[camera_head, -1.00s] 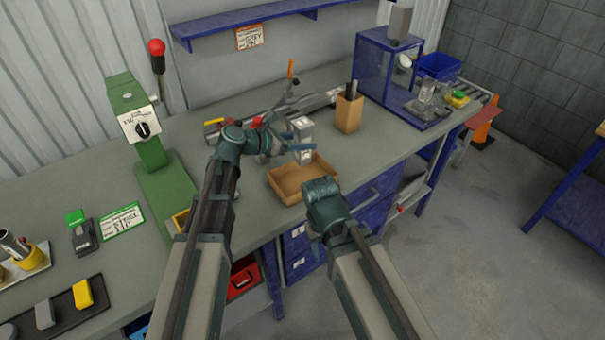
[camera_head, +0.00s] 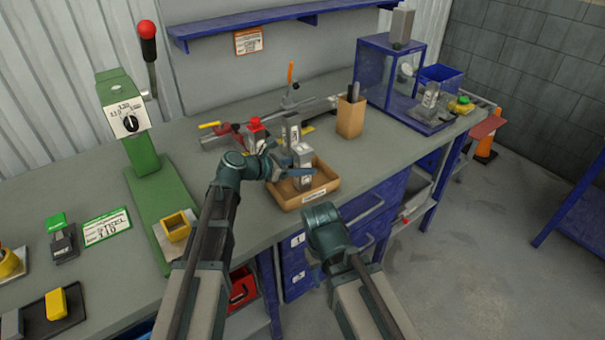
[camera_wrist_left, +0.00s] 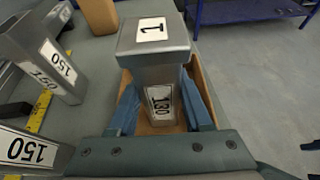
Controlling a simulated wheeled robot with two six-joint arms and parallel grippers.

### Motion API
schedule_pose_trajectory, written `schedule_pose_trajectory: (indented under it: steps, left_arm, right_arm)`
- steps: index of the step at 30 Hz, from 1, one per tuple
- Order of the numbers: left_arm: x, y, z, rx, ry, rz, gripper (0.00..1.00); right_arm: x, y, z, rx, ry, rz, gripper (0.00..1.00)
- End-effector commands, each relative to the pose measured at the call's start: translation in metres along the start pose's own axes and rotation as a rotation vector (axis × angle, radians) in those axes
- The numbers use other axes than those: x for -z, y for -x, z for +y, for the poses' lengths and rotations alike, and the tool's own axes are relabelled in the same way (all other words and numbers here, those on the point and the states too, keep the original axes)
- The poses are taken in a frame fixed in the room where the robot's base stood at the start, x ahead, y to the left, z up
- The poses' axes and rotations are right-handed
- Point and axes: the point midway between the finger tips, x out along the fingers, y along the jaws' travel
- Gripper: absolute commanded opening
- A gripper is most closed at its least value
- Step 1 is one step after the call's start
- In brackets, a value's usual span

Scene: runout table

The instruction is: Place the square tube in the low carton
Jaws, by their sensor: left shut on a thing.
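The grey square tube (camera_head: 303,156) stands upright within the outline of the low carton (camera_head: 308,194), an open brown box on the bench. In the left wrist view the tube (camera_wrist_left: 153,62) shows a "1" on its top and "130" on its side. My left gripper (camera_head: 297,172) is shut on it, a blue finger on either side (camera_wrist_left: 160,95). The carton's wall (camera_wrist_left: 203,85) shows behind it. I cannot tell whether the tube's lower end touches the carton floor. My right arm is at the bottom centre; its gripper fingers are not visible.
Another grey tube (camera_head: 291,128) stands just behind the carton; tubes marked "150" (camera_wrist_left: 52,70) show in the wrist view. A brown holder (camera_head: 351,118) stands to the right rear. A green press (camera_head: 150,190) is on the left. Bench right of the carton is clear.

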Motion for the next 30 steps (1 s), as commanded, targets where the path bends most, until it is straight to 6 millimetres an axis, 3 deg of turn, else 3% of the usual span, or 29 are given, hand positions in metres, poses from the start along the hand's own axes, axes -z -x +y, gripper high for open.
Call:
schedule_pose_trajectory:
  steps: [11,12,17,27,30]
  left_arm:
    - [0.004,-0.002,0.000,0.000,0.001,-0.001,0.00]
    - [0.003,-0.001,0.000,0.000,0.000,0.000,0.53]
    - [0.003,-0.001,0.000,0.000,0.000,0.000,0.80]
    - [-0.001,0.000,0.000,0.000,0.000,0.000,0.80]
    - [-0.002,0.013,-0.001,-0.002,0.001,0.000,0.80]
  right_arm:
    - [0.000,-0.004,0.000,0.000,0.000,0.000,0.50]
    - [0.000,-0.004,0.000,0.000,0.000,0.000,0.50]
    - [0.000,-0.003,0.000,0.000,0.000,0.000,0.50]
    - [0.000,0.001,0.000,0.000,0.000,0.000,0.50]
    - [0.000,0.007,0.001,0.000,0.000,0.000,0.50]
